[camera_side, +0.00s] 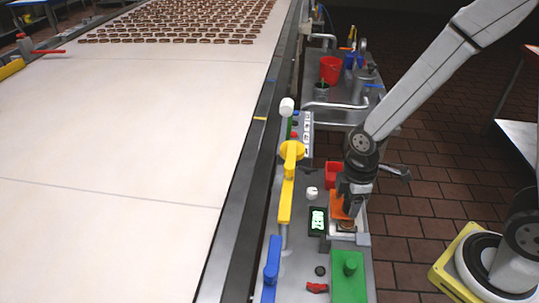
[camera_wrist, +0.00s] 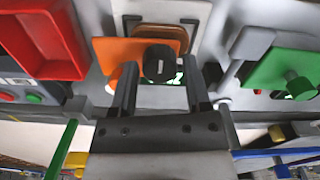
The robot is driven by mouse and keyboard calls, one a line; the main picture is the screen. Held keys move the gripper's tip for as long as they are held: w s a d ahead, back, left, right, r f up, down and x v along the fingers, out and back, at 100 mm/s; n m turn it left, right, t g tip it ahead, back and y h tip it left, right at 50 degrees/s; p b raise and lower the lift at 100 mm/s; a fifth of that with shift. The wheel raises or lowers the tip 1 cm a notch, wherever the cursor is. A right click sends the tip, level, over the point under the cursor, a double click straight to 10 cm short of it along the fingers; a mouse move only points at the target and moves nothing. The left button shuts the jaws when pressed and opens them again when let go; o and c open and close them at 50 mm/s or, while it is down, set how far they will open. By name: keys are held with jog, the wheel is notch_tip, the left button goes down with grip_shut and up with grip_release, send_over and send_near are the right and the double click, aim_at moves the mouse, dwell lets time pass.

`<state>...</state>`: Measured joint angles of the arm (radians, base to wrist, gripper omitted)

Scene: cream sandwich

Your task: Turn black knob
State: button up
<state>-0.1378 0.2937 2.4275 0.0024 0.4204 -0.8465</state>
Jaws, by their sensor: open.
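The black knob (camera_wrist: 160,62) is round and sits in front of the orange plate (camera_wrist: 112,50) in the wrist view. My gripper (camera_wrist: 158,66) is open, with one finger to the left of the knob and one to the right. Gaps show between the knob and both fingers. In the side view my gripper (camera_side: 350,208) points down beside the orange plate (camera_side: 337,206). The knob is hidden or too small to tell there.
A green plate with a green knob (camera_side: 350,267) stands nearby, also seen as a green plate (camera_wrist: 290,62) in the wrist view. A red bin (camera_side: 333,174), a green-lit display (camera_side: 318,221) and a yellow lever (camera_side: 286,198) are close. A wide conveyor (camera_side: 110,150) lies left.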

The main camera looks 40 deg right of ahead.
grip_shut()
jog(key=shift+m, duration=0.3)
jog(key=m, duration=1.1)
jog(key=shift+m, duration=0.4)
dwell(0.4)
